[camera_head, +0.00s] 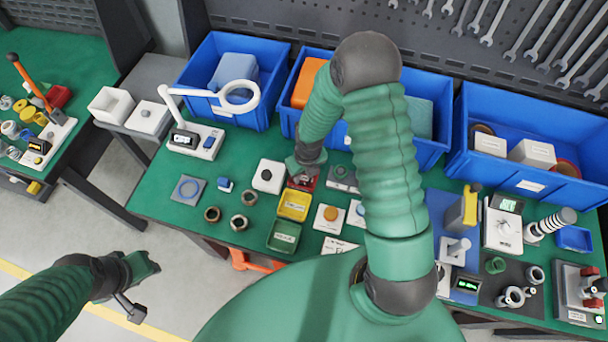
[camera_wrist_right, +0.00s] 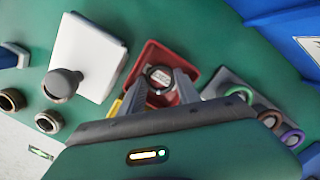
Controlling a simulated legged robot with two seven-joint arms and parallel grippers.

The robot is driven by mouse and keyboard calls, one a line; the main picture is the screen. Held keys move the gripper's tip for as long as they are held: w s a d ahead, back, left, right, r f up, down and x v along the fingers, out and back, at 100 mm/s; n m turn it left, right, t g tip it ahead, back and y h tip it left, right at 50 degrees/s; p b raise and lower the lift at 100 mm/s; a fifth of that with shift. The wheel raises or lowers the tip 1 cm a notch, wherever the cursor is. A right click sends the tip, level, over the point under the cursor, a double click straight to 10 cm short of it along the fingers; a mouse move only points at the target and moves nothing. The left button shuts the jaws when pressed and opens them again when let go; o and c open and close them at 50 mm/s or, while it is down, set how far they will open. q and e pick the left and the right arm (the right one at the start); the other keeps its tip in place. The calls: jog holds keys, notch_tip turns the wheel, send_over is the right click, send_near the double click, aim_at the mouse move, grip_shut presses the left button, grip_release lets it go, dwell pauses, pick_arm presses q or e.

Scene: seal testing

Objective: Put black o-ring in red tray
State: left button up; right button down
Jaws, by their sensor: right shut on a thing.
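The small red tray (camera_head: 304,183) sits on the green bench top, behind a yellow tray. In the right wrist view the red tray (camera_wrist_right: 184,57) lies under my fingers. My right gripper (camera_head: 303,170) is over the red tray, pointing down. In the right wrist view my right gripper (camera_wrist_right: 160,84) is shut on the black o-ring (camera_wrist_right: 151,72), which shows as a dark ring between the fingertips. A white label shows through it. I cannot tell whether the ring touches the tray floor. My left gripper (camera_head: 150,268) is away from the bench at lower left; its jaw opening is unclear.
The yellow tray (camera_head: 293,205) and green tray (camera_head: 284,236) stand in front of the red one. A white block with a dark knob (camera_head: 267,176) is close on the left. A stand with coloured rings (camera_head: 342,179) is close on the right. Blue bins (camera_head: 262,117) line the back.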

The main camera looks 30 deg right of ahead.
jog(key=c, duration=1.3)
grip_release()
jog(key=shift+f, duration=0.1)
jog(key=shift+o, duration=0.8)
jog(key=shift+w+d, duration=0.1)
jog(key=shift+w, duration=0.05)
